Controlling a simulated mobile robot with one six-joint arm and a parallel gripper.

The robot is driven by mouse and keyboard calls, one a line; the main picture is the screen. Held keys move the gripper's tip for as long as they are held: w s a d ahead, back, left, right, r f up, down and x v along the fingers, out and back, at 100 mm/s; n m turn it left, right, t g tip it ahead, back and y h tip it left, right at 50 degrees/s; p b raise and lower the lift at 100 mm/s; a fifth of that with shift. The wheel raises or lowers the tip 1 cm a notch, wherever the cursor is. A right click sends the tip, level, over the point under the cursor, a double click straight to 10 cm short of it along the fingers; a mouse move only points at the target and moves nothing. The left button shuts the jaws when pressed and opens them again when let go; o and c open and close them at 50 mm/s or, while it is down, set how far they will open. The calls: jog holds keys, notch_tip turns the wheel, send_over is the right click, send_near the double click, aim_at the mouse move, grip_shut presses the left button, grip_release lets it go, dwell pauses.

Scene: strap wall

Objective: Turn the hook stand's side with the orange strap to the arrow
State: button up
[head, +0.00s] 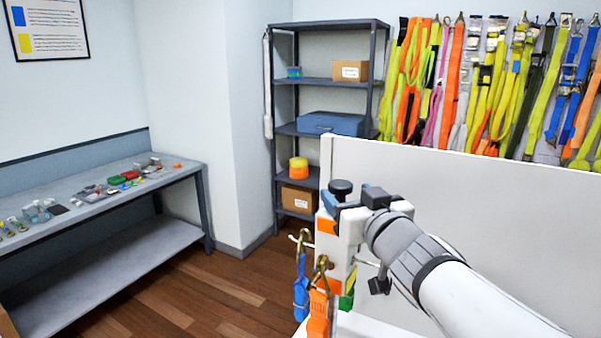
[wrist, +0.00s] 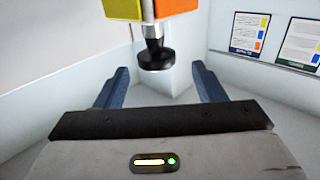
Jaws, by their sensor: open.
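The hook stand (head: 340,245) is a pale upright post behind the low front edge of a white surface. A black knob (head: 341,187) tops it. The orange strap (head: 318,312) hangs from a hook on the side towards the head camera. A blue strap (head: 301,295) hangs on the left, and a green one (head: 347,298) partly shows at the right. My gripper (head: 352,200) is open at the stand's top. In the wrist view the knob (wrist: 155,54) appears between the open fingertips (wrist: 160,70), with clear gaps at both sides. I cannot make out the arrow.
A white panel (head: 450,195) stands close behind my arm. A shelf rack (head: 330,80) with boxes is at the back, and straps (head: 480,80) hang on the wall. A grey workbench (head: 95,200) with small parts is at left. The floor (head: 200,290) between is clear.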

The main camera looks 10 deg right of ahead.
aim_at(335, 181)
jog(key=shift+w+a, duration=0.25)
jog(key=shift+w, duration=1.55)
jog(key=shift+w+a, duration=0.2)
jog(key=shift+w, duration=1.55)
jog(key=shift+c, duration=0.2)
jog(key=c, duration=1.3)
jog(key=shift+f, duration=0.1)
